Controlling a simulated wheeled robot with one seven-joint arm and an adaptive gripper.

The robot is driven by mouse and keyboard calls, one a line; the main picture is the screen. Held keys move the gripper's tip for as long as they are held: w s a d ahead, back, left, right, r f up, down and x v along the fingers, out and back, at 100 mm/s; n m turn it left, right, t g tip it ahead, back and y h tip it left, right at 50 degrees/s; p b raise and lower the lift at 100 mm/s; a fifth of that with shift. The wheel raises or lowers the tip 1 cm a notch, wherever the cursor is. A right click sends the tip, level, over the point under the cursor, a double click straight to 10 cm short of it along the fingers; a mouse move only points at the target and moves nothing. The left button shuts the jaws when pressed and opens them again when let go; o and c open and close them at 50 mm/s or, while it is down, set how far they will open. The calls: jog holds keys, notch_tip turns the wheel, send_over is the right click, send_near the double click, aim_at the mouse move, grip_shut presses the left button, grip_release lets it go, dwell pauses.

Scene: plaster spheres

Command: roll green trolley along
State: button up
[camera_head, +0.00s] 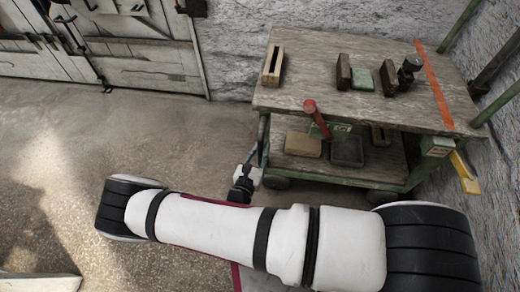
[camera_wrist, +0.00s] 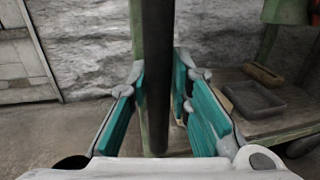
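The green trolley (camera_head: 300,113) stands at the right against the stone wall, with a worn wooden top, a lower shelf and dark wheels. My gripper (camera_head: 243,185) is low beside its left front corner, below the top. In the wrist view, a dark upright bar (camera_wrist: 157,80) stands in front of a green post (camera_wrist: 137,40) of the trolley. My gripper's teal-padded fingers (camera_wrist: 160,95) are apart, one on each side of the bar. I see no clear grip on it. How far the bar reaches between the fingers is hard to tell.
Wooden blocks, a green block and a dark knobbed tool (camera_head: 408,72) stand on the top. A red-handled lever (camera_head: 313,112) rises at the front edge. The lower shelf holds a grey tray (camera_head: 347,151). Pale cabinets (camera_head: 150,70) stand back left; the floor (camera_head: 120,135) left is clear.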

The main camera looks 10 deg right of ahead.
jog(key=o, duration=0.3)
jog(key=shift+s+d, duration=0.15)
jog(key=shift+d, duration=0.15)
jog(key=shift+o, duration=0.2)
jog(key=shift+a, duration=0.1)
jog(key=shift+a, duration=0.1)
jog(key=v, duration=1.1)
jog(key=shift+s+a, duration=0.2)
jog(key=shift+s, duration=0.2)
jog(key=shift+f, duration=0.1)
